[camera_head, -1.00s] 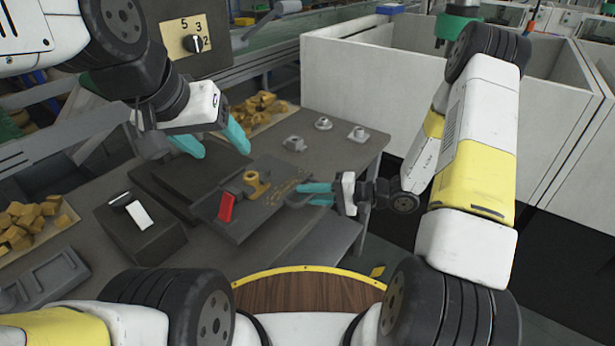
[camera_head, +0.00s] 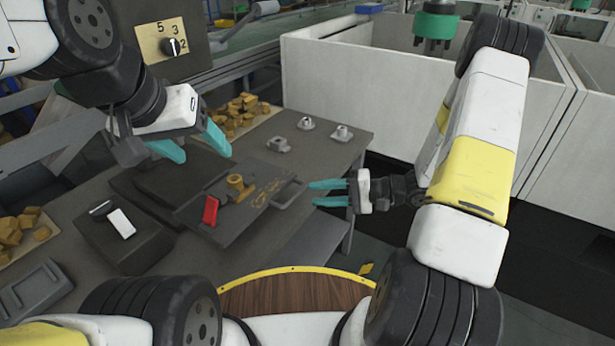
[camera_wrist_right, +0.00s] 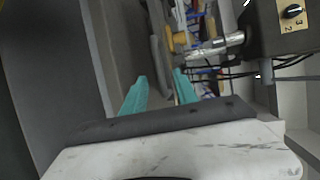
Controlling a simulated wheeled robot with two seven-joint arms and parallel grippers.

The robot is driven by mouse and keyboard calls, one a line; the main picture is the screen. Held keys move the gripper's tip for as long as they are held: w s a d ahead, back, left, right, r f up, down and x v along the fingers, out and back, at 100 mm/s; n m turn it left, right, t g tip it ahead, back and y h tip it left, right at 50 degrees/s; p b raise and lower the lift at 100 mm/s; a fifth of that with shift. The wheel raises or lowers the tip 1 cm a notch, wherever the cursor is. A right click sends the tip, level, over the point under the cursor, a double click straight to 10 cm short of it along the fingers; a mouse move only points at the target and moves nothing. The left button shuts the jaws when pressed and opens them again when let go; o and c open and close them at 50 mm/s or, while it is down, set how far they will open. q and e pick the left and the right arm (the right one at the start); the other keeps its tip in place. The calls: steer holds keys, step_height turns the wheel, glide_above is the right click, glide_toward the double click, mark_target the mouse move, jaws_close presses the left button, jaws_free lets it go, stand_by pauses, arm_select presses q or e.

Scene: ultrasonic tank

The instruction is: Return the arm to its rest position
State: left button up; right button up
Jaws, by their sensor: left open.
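My right gripper (camera_head: 318,193) is open and empty, to the right of the dark plate's loop handle (camera_head: 287,193). A small gap shows between its teal fingertips and the handle. In the right wrist view its two fingers (camera_wrist_right: 158,88) stand apart with nothing held between them. My left gripper (camera_head: 196,147) is open and empty above the dark bench, left of the brass fitting. The dark plate (camera_head: 232,222) carries a red block (camera_head: 210,210) and a brass fitting (camera_head: 239,187).
A dark box with a white switch (camera_head: 121,222) stands at the left of the bench. Several brass pieces (camera_head: 241,113) lie behind, and small grey parts (camera_head: 342,133) stand at the back right. White partition walls (camera_head: 400,90) rise behind my right arm. A dial panel (camera_head: 172,45) is at upper left.

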steer(key=shift+r, duration=0.1)
stand_by(0.3)
steer(key=s+a+r+n+g+h, duration=0.1)
steer(key=s+r+n+g+h, duration=0.4)
steer(key=s+r, duration=0.65)
steer(key=s+d+r+t+h, duration=0.2)
steer(key=d+r+t+h, duration=0.1)
steer(key=r, duration=0.4)
steer(key=s+d+r+m+t+h, duration=0.1)
steer(key=s+d+r+t+h, duration=0.1)
steer(key=d+r+t+h, duration=0.2)
step_height(320, 180, up, 3)
steer(key=shift+s+f+t+h, duration=0.1)
steer(key=shift+s+t+h, duration=0.2)
steer(key=shift+h, duration=0.3)
stand_by(0.7)
